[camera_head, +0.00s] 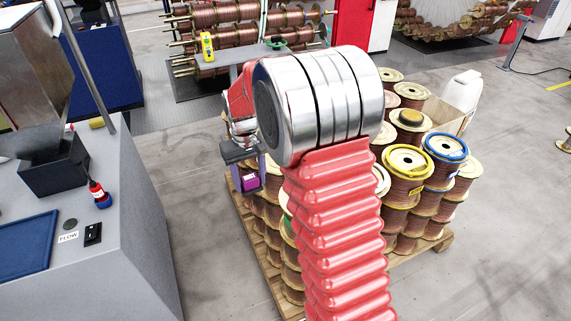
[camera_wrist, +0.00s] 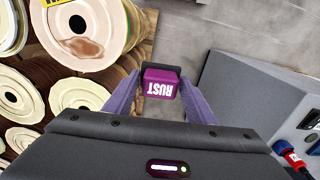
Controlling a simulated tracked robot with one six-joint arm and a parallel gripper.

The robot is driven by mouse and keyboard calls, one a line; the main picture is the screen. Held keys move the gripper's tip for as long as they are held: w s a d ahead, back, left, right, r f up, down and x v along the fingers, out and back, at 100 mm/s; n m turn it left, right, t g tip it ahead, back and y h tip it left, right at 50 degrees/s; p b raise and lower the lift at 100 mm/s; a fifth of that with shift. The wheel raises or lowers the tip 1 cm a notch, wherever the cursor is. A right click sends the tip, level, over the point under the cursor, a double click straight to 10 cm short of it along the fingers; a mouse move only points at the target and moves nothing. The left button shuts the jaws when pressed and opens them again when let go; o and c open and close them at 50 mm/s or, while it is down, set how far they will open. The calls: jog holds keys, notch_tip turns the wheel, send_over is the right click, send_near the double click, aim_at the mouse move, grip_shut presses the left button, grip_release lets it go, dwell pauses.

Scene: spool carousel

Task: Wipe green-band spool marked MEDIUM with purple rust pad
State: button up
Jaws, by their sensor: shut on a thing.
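My gripper (camera_head: 248,176) is shut on the purple rust pad (camera_wrist: 160,84), marked RUST, held between its two purple fingers in the wrist view. In the head view the pad (camera_head: 250,182) hangs at the left edge of the spool stack. In the wrist view a large pale spool (camera_wrist: 92,20) with a brown, rust-like smear and part of a yellow label lies up and left of the pad, apart from it. A sliver of green (camera_head: 289,226) shows beside my arm in the head view; the rest is hidden.
Several copper spools stand on a wooden pallet (camera_head: 438,243), including a yellow-band spool (camera_head: 409,161) and a blue-band spool (camera_head: 446,147). Floor between bench and pallet is clear.

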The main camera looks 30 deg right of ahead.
jog(key=s+d+r, duration=0.1)
jog(key=d+r, duration=0.1)
jog(key=d, duration=1)
jog(key=shift+s+r+m, duration=0.15)
jog(key=shift+m, duration=0.15)
